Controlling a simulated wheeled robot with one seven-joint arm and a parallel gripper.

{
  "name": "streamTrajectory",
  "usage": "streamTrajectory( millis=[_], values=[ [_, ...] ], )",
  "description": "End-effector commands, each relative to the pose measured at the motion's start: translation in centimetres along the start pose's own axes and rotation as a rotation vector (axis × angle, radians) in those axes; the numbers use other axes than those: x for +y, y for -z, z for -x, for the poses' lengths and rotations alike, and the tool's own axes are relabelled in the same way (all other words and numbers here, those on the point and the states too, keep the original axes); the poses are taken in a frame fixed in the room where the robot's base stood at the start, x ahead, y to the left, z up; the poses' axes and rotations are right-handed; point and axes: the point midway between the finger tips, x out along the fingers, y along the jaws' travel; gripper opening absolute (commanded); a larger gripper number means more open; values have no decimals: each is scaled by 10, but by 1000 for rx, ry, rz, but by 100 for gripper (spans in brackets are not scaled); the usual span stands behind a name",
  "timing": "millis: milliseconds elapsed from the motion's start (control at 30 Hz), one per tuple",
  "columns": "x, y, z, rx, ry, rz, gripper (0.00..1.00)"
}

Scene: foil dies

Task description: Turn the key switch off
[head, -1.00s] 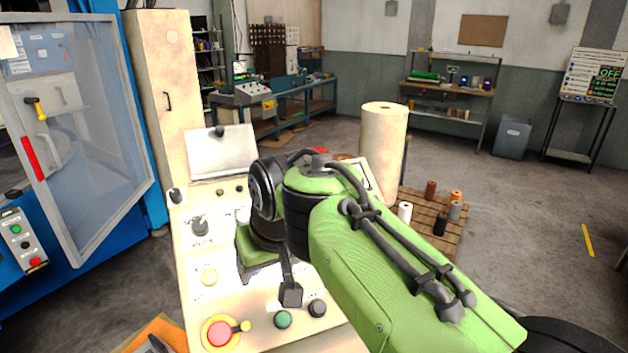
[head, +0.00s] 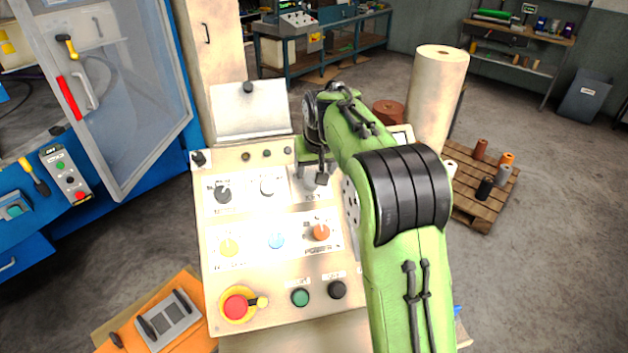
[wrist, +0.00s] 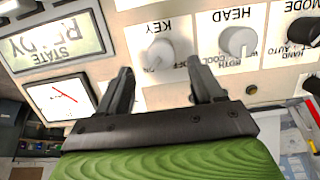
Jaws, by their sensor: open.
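The key switch (wrist: 158,52) is a pale grey knob under an upside-down KEY label in the wrist view. Printed setting words beside it are only partly legible, and I cannot tell its setting. My gripper (wrist: 165,72) is open and empty, its two dark fingers pointing at the panel to either side of the knob, with the knob just beyond the tips. In the head view my gripper (head: 319,175) is over the upper right of the cream control panel (head: 213,275), and it hides most of the key switch there.
The HEAD knob (wrist: 238,40) is close beside the key switch, and the MODE knob (wrist: 302,30) is further along. A READY display (wrist: 50,38) and a gauge (wrist: 62,98) are on the other side. A red emergency stop (head: 236,307) is low on the panel.

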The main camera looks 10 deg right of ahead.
Motion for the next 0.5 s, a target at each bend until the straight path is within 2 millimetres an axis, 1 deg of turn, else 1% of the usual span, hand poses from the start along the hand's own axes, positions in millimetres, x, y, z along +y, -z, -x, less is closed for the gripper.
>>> streamTrajectory(
  millis=[33, 100, 200, 333, 500],
  values=[
    [0, -1, -14, -5, 0, 0, 67],
    [0, -1, -30, -4, 0, 0, 67],
    [0, 0, -48, -2, 0, 0, 67],
    [0, 0, -61, 0, 0, 0, 67],
    [0, 0, -64, 1, 0, 0, 67]
  ],
)
